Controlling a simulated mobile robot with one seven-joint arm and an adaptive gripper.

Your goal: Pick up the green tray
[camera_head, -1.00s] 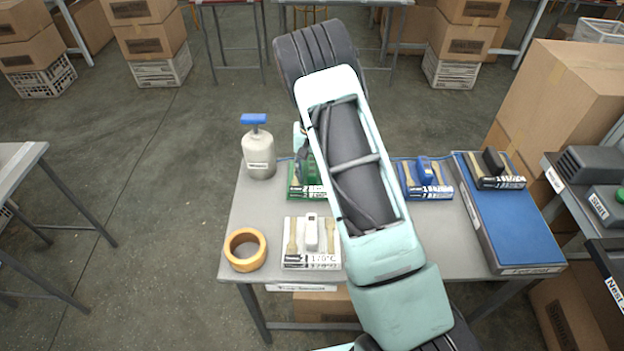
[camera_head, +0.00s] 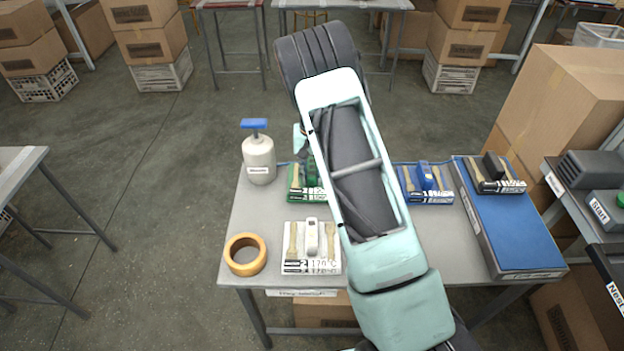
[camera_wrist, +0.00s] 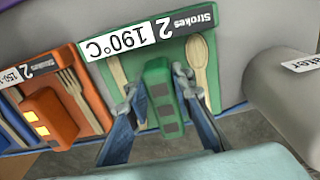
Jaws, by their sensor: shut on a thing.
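The green tray (camera_wrist: 198,52) holds a wooden spoon on each side of a green block-shaped handle (camera_wrist: 160,92), and its front label reads "2 Strokes 190°C". My gripper (camera_wrist: 157,88) is shut on this handle, with one finger on each side in the wrist view. In the head view the green tray (camera_head: 297,194) is at the back left of the table, partly hidden by my arm. My gripper is mostly hidden there. I cannot tell whether the tray touches the table.
An orange tray (camera_wrist: 52,88) stands close beside the green one. A white tray (camera_head: 311,268), tape roll (camera_head: 232,250) and pump bottle (camera_head: 259,162) are nearby on the grey table (camera_head: 250,210).

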